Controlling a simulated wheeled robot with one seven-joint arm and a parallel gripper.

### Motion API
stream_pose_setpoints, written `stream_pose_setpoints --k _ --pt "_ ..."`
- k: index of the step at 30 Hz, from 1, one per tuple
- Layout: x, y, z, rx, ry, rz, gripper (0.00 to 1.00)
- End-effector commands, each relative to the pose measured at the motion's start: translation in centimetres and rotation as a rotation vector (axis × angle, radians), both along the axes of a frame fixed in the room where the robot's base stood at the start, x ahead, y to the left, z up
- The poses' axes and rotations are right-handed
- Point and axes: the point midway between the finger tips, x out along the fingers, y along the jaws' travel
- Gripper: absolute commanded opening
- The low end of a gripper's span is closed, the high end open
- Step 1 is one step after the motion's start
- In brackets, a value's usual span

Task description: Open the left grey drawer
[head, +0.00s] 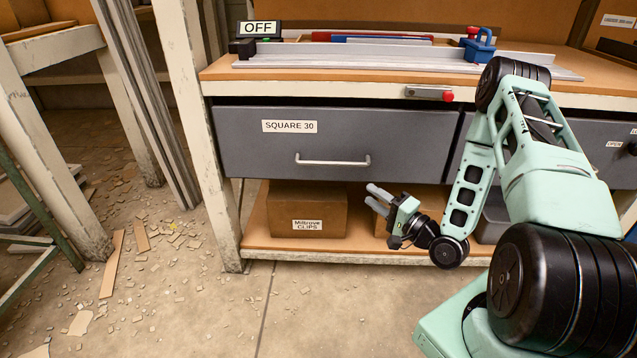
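The left grey drawer (240,149) is under the bench top and carries a "SQUARE 30" label. Its front looks flush with the bench frame, so it appears shut. My gripper (373,198) is below and a little right of the handle, in front of the lower shelf, apart from the drawer. Its two grey fingers point up and left with a gap between them, and nothing is seen between them. My arm hides part of the grey drawer front on the right.
A cardboard box (300,207) labelled "Millrove CLIPS" stands on the lower shelf (290,243). A white bench leg (205,150) is left of the drawer. A small red-ended switch (428,93) is on the bench edge. Debris lies on the floor at left; concrete floor in front is clear.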

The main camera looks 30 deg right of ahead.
Motion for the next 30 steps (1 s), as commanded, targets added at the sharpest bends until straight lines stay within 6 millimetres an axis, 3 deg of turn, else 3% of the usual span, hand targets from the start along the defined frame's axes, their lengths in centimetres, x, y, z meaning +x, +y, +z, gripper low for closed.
stream_pose_setpoints --k 4,8,24,30 --pt "0.0 -0.5 -0.2 0.034 -0.025 -0.016 0.34" --pt "1.6 -0.1 0.1 0.030 -0.026 -0.013 0.34" --pt "12.3 2.1 1.5 0.027 -0.025 -0.013 0.34" --pt "15.2 2.7 1.9 0.027 -0.023 -0.016 0.34"
